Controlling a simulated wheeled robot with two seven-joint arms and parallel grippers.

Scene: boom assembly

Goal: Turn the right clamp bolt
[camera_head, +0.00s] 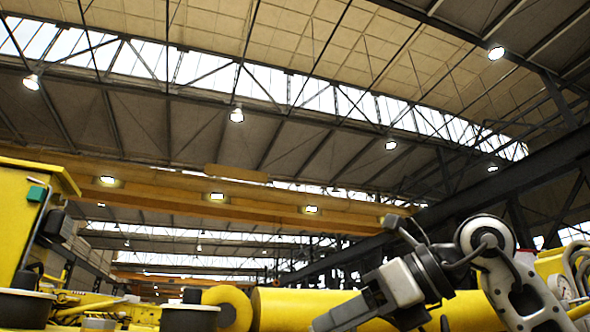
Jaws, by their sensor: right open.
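My right gripper (368,305) is at the bottom, right of the middle, in front of a long yellow cylinder (285,305). It is open, a grey and black hand pointing down and to the left, and its lower end is close to the bottom edge of the picture. I see nothing held in it. I cannot make out the right clamp bolt; it is hidden or below the picture. My left gripper is not in view.
Yellow machine parts line the bottom edge. A tall yellow housing (22,215) stands at the left, with dark round caps (190,316) near it. Hoses (578,265) curve at the far right. Above is the open hall, with a yellow crane beam (230,195) high up.

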